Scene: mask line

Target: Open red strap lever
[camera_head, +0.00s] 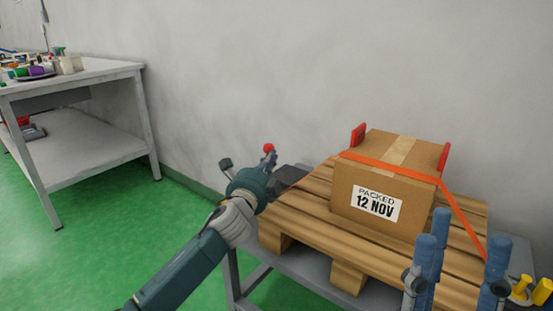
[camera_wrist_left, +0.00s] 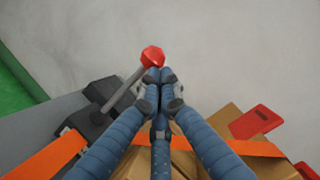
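The strap lever is a grey rod with a red knob (camera_wrist_left: 152,56), standing up from a dark ratchet block (camera_wrist_left: 98,105). The knob also shows in the head view (camera_head: 269,148), left of the box. My left gripper (camera_wrist_left: 160,77) has its blue fingertips together, right beside the knob; whether they touch it I cannot tell. In the head view its fingers are mostly hidden behind the wrist. An orange strap (camera_head: 392,168) runs over the cardboard box (camera_head: 340,195). My right gripper (camera_head: 465,225) is at the lower right, fingers spread and empty.
The box sits on a wooden pallet (camera_head: 290,215) on a grey table. Red corner guards (camera_head: 359,134) sit at its edges. A grey wall stands close behind. A workbench (camera_head: 85,75) with bottles is at the left. Yellow-handled items (camera_head: 541,291) lie at lower right.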

